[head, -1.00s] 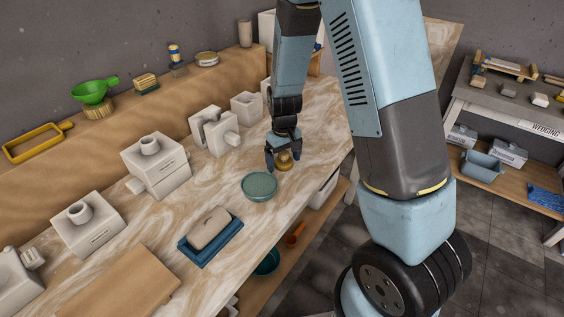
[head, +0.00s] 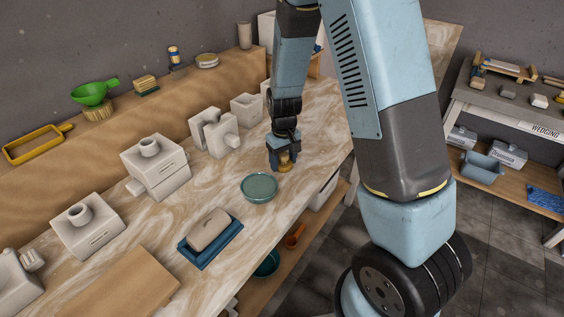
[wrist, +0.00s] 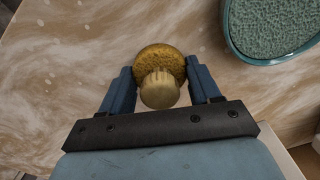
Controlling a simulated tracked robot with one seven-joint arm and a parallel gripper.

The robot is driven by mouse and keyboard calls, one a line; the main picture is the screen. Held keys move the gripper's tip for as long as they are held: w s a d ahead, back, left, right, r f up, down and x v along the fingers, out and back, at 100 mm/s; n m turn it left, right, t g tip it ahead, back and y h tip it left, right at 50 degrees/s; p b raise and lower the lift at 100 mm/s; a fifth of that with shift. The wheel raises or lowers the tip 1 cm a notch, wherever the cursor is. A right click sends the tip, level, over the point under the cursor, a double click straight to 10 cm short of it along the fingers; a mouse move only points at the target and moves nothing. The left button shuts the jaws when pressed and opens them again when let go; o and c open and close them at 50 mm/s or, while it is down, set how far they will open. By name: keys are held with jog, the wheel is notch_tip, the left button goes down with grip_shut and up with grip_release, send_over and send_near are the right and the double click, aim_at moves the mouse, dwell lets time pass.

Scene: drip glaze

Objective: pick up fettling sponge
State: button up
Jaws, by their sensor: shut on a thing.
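The fettling sponge (wrist: 160,62) is a round, golden-brown sponge with a pale ridged knob, seen between my fingers in the wrist view. My gripper (wrist: 160,84) is shut on it, with one dark blue finger against each side. In the head view the sponge (head: 285,167) shows as a small tan shape under my gripper (head: 283,163), at the tabletop just beyond the teal bowl. My fingers hide part of it there. I cannot tell whether it touches the table.
The teal bowl (head: 259,186) with a textured green inside stands close to the sponge; it also shows in the wrist view (wrist: 272,28). A blue tray (head: 190,250) bears a tan block (head: 209,230). White plaster molds (head: 155,165) line the left side of the table.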

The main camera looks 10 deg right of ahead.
aim_at(283, 154)
jog(key=shift+r, duration=0.5)
notch_tip(283, 154, up, 2)
jog(key=shift+r, duration=0.25)
jog(key=s+d+r, duration=0.8)
jog(key=s+r, duration=0.1)
jog(key=s, duration=0.2)
jog(key=shift+s+r, duration=0.2)
jog(key=shift+r, duration=0.1)
jog(key=shift+d, duration=0.1)
jog(key=o, duration=0.5)
jog(key=shift+c, duration=0.2)
jog(key=c, duration=0.3)
jog(key=shift+f, duration=0.1)
jog(key=shift+c, duration=0.2)
